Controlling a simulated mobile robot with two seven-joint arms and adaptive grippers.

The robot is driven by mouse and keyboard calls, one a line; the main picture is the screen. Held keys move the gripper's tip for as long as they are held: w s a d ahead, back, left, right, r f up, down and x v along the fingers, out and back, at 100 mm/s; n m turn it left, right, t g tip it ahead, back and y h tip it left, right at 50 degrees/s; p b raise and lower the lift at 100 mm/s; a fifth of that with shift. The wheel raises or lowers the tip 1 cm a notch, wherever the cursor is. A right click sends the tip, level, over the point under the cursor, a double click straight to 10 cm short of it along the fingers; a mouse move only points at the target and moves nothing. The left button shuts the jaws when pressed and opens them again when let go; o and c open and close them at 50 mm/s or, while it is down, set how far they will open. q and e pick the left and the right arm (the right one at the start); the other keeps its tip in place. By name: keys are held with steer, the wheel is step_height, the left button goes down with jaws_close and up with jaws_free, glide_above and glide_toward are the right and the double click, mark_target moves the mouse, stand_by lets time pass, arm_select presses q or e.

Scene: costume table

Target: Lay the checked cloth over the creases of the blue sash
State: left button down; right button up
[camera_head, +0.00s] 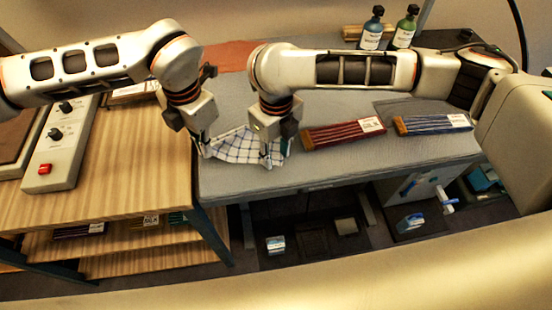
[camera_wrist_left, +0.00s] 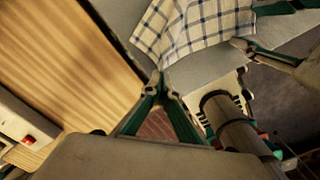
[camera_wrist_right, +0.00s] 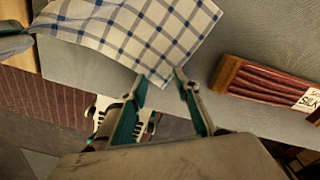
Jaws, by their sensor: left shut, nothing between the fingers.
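The white and blue checked cloth (camera_head: 238,146) lies near the front left of the grey tabletop, between my two grippers. It also shows in the left wrist view (camera_wrist_left: 190,25) and the right wrist view (camera_wrist_right: 130,25). The blue sash (camera_head: 432,124), pleated with a white label, lies uncovered on the right of the table. My left gripper (camera_head: 207,152) is shut and empty by the cloth's left side; its tips (camera_wrist_left: 161,88) are close to the cloth's edge. My right gripper (camera_head: 272,160) is open at the cloth's right front edge; its tips (camera_wrist_right: 162,78) stand apart there.
A dark red pleated bundle (camera_head: 343,134) with a label lies between the cloth and the blue sash. Two bottles (camera_head: 372,30) (camera_head: 405,28) stand at the back right. A control box (camera_head: 60,150) with a red button is on the wooden table (camera_head: 130,170) at left.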

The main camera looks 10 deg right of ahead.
jaws_close()
stand_by(1.3)
steer(key=shift+r, duration=2.45)
